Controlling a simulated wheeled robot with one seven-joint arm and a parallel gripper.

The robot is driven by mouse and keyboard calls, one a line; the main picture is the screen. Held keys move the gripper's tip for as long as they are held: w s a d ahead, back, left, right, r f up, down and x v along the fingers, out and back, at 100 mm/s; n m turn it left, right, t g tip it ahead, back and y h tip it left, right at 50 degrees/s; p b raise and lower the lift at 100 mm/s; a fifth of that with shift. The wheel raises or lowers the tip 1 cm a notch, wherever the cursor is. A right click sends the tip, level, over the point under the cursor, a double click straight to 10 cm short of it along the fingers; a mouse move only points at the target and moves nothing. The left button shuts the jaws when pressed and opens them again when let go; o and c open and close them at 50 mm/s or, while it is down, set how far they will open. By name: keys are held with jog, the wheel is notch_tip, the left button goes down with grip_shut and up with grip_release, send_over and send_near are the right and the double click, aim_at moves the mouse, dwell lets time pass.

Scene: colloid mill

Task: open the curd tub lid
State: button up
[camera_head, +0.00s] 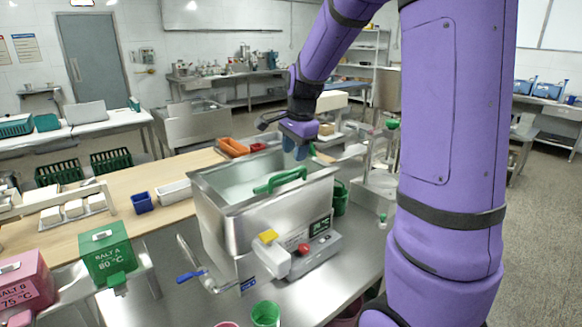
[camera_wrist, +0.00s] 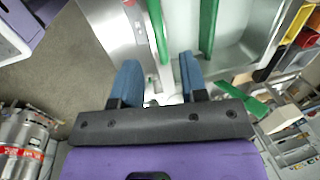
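The curd tub looks to be the square steel vessel (camera_head: 225,232) in the middle of the head view, with a pale, greyish top surface inside its rim. I cannot tell how much of that surface is lid. A green bar handle (camera_head: 280,180) shows over its right part. My gripper (camera_head: 297,155), with blue fingers, is above the tub's far right side, apart from the handle in the picture. In the wrist view my gripper (camera_wrist: 158,72) has its fingers spread with nothing held between them. Two green bars, a left one (camera_wrist: 158,30) and a right one (camera_wrist: 208,25), show beyond the fingertips.
A control box (camera_head: 305,255) with a red button and a yellow-topped part is at the tub's front. A blue-handled lever (camera_head: 192,276) sticks out at left. A green cup (camera_head: 265,314) stands in front. Steel stands (camera_head: 375,185) are close on the right.

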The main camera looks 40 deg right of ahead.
aim_at(292, 171)
jog(key=shift+w+f, duration=0.15)
jog(key=shift+f, duration=0.75)
jog(key=shift+w+f, duration=0.2)
jog(key=shift+f, duration=0.75)
jog(key=shift+w+f, duration=0.15)
jog(key=shift+f, duration=0.75)
grip_shut()
